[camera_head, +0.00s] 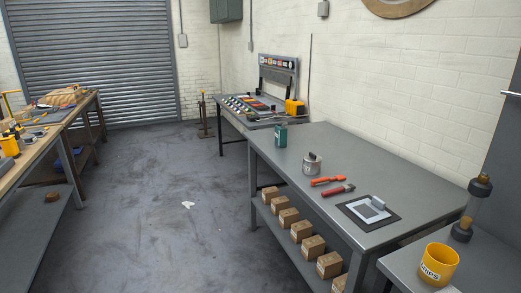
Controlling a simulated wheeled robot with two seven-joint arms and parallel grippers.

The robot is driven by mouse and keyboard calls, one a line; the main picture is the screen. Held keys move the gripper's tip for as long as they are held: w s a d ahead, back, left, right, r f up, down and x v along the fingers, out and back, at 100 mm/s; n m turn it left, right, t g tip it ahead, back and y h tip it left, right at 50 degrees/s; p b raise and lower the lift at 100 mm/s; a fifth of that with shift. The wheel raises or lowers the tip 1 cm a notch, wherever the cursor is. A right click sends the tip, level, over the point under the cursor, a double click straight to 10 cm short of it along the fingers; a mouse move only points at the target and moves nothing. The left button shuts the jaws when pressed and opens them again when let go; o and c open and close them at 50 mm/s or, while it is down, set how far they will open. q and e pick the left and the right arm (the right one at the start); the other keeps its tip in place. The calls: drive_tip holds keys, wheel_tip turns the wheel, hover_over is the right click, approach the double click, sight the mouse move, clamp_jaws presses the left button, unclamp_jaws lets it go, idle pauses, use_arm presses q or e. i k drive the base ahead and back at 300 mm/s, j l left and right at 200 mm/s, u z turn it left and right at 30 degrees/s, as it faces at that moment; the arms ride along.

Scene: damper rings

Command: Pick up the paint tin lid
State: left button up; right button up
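A small grey tin (311,167) stands upright on the long grey workbench (285,157) in the head view. Something darker sits at its top; it is too small to tell whether this is the paint tin lid. I cannot clearly make out a separate lid anywhere. Neither of my grippers is in view.
The bench also holds a teal container (281,136), an orange tool (328,181), a red-headed hammer (338,190) and a dark square mat (367,212). Cardboard boxes (301,230) line its lower shelf. A yellow tub (437,264) stands at front right. The floor (150,215) left is mostly clear.

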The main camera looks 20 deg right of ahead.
sight(312, 157)
drive_tip(key=i+z, duration=0.15)
drive_tip(key=i, duration=0.3)
drive_tip(key=i+j+z, duration=0.1)
drive_tip(key=i, duration=0.35)
drive_tip(key=i+j+z, duration=0.15)
drive_tip(key=i, duration=0.3)
drive_tip(key=i+j+z, duration=0.15)
drive_tip(key=i, duration=0.3)
